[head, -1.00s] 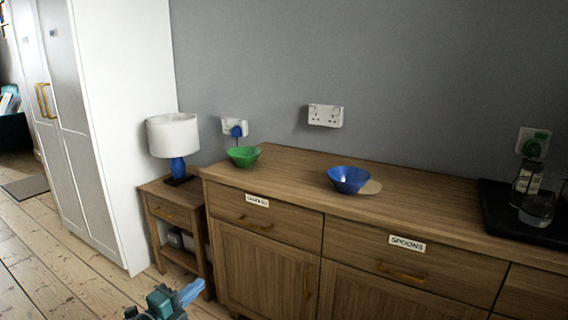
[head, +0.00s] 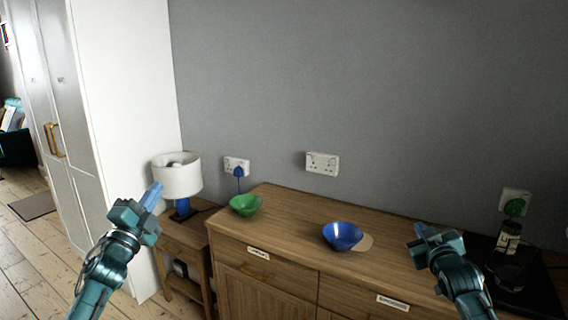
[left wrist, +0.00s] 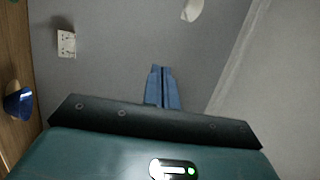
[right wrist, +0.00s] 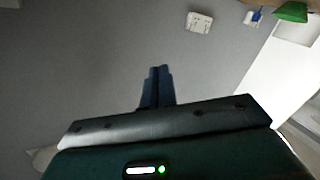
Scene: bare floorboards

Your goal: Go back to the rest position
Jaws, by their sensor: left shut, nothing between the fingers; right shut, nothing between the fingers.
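My left gripper (head: 152,196) is raised at the left in the head view, in front of the lamp and the white wardrobe. Its blue fingers (left wrist: 161,87) are together and empty in the left wrist view. My right gripper (head: 420,232) is raised at the right, in front of the sideboard top, right of the blue bowl. Its fingers (right wrist: 157,87) are also together with nothing between them in the right wrist view. Neither gripper appears to touch anything.
A wooden sideboard (head: 290,215) bears a green bowl (head: 245,205), a blue bowl (head: 342,236) and a black tray (head: 540,290). A lamp (head: 178,176) stands on a bedside table (head: 185,235). A white wardrobe (head: 125,120) is at left.

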